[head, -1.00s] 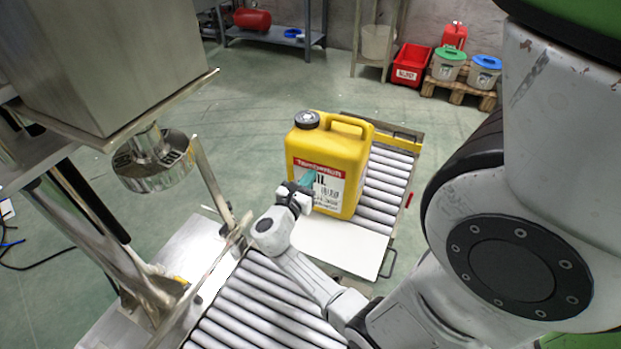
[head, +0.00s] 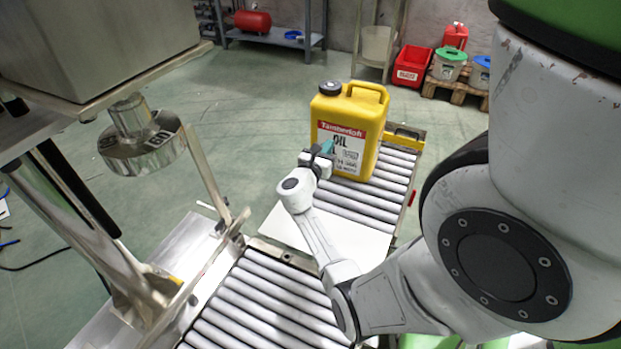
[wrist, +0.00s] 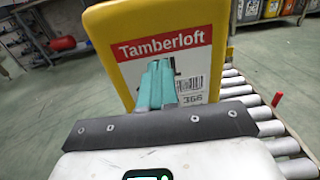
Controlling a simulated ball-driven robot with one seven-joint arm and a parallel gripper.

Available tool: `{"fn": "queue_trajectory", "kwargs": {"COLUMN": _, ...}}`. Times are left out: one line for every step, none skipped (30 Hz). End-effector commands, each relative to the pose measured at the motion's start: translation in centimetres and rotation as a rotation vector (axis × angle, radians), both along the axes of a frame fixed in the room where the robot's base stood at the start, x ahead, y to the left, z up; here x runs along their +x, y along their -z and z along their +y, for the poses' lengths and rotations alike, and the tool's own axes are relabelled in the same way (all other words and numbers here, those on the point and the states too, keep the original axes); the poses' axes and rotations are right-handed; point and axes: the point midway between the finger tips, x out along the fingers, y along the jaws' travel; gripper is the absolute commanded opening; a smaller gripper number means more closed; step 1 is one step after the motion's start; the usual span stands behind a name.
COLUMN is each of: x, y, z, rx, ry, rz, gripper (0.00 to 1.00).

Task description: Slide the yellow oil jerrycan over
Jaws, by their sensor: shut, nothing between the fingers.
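The yellow oil jerrycan (head: 368,112) stands upright on the far roller section, with a black cap and a red and white label. In the wrist view the jerrycan (wrist: 104,42) fills the upper middle, its label facing me. My gripper (head: 325,148) is at the jerrycan's near label side, its teal fingers together and empty. In the wrist view the gripper (wrist: 158,72) points at the label's lower part. The fingertips overlap the label; whether they touch it is hard to tell.
A white plate (head: 345,240) lies in front of the jerrycan, between the far rollers (head: 365,200) and the near rollers (head: 265,300). A metal frame with a round press head (head: 142,145) stands at left. A yellow bar (head: 403,138) borders the far end.

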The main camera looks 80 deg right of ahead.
Motion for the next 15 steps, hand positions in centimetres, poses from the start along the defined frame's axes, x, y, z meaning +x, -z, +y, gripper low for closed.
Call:
{"fn": "queue_trajectory", "kwargs": {"x": -0.6, "y": 0.7, "z": -1.4, "rx": -0.002, "ry": 0.005, "rz": -0.003, "gripper": 0.0}}
{"fn": "queue_trajectory", "kwargs": {"x": -0.8, "y": 0.6, "z": -2.2, "rx": -0.002, "ry": 0.005, "rz": -0.003, "gripper": 0.0}}
{"fn": "queue_trajectory", "kwargs": {"x": -1.2, "y": 0.7, "z": -3.1, "rx": -0.002, "ry": 0.005, "rz": -0.003, "gripper": 0.0}}
{"fn": "queue_trajectory", "kwargs": {"x": -1.4, "y": 0.7, "z": -3.8, "rx": -0.002, "ry": 0.005, "rz": -0.003, "gripper": 0.0}}
{"fn": "queue_trajectory", "kwargs": {"x": -1.6, "y": 0.7, "z": -4.5, "rx": -0.002, "ry": 0.004, "rz": -0.003, "gripper": 0.0}}
{"fn": "queue_trajectory", "kwargs": {"x": -1.9, "y": 0.6, "z": -5.4, "rx": -0.003, "ry": 0.004, "rz": -0.002, "gripper": 0.0}}
{"fn": "queue_trajectory", "kwargs": {"x": -2.1, "y": 0.6, "z": -6.0, "rx": -0.003, "ry": 0.004, "rz": -0.002, "gripper": 0.0}}
{"fn": "queue_trajectory", "kwargs": {"x": -2.3, "y": 0.6, "z": -6.7, "rx": -0.002, "ry": 0.003, "rz": -0.003, "gripper": 0.0}}
{"fn": "queue_trajectory", "kwargs": {"x": -2.6, "y": 0.6, "z": -7.5, "rx": -0.002, "ry": 0.004, "rz": -0.003, "gripper": 0.0}}
{"fn": "queue_trajectory", "kwargs": {"x": -2.8, "y": 0.6, "z": -8.1, "rx": -0.002, "ry": 0.003, "rz": -0.002, "gripper": 0.0}}
{"fn": "queue_trajectory", "kwargs": {"x": -3.0, "y": 0.6, "z": -8.6, "rx": -0.002, "ry": 0.004, "rz": -0.003, "gripper": 0.0}}
{"fn": "queue_trajectory", "kwargs": {"x": -3.2, "y": 0.5, "z": -9.2, "rx": -0.001, "ry": 0.002, "rz": -0.003, "gripper": 0.0}}
{"fn": "queue_trajectory", "kwargs": {"x": -3.3, "y": 0.5, "z": -9.7, "rx": -0.001, "ry": 0.002, "rz": -0.003, "gripper": 0.0}}
{"fn": "queue_trajectory", "kwargs": {"x": -3.5, "y": 0.5, "z": -10.0, "rx": -0.001, "ry": 0.002, "rz": -0.002, "gripper": 0.0}}
{"fn": "queue_trajectory", "kwargs": {"x": -3.6, "y": 0.4, "z": -10.5, "rx": 0.0, "ry": 0.002, "rz": -0.001, "gripper": 0.0}}
